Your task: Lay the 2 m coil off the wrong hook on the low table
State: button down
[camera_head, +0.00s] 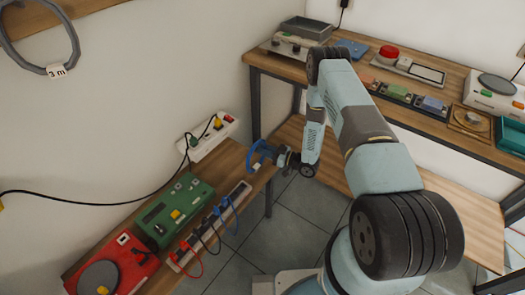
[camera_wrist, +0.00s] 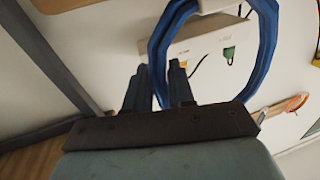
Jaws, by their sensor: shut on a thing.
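A blue coil (camera_head: 256,156) hangs at my gripper (camera_head: 277,157), and no length label on it is legible. In the wrist view the blue coil (camera_wrist: 268,45) is a large loop running up beyond the fingers, and my gripper (camera_wrist: 157,88) is shut on its near side. In the head view the coil is at the right end of a low wooden table (camera_head: 228,180), apparently above it; I cannot tell whether it touches. A grey coil marked "3 m" (camera_head: 57,71) hangs high at the upper left; its hook is barely visible.
The low table bears a red device (camera_head: 110,268), a green device (camera_head: 172,212) and a strip with red, black and blue leads (camera_head: 210,228). A white power strip (camera_head: 208,136) is behind. A workbench (camera_head: 440,127) with instruments stands at the right.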

jog(key=c, duration=1)
grip_release()
jog(key=shift+o, duration=0.2)
jog(key=v, duration=1.2)
jog(key=shift+r, duration=0.1)
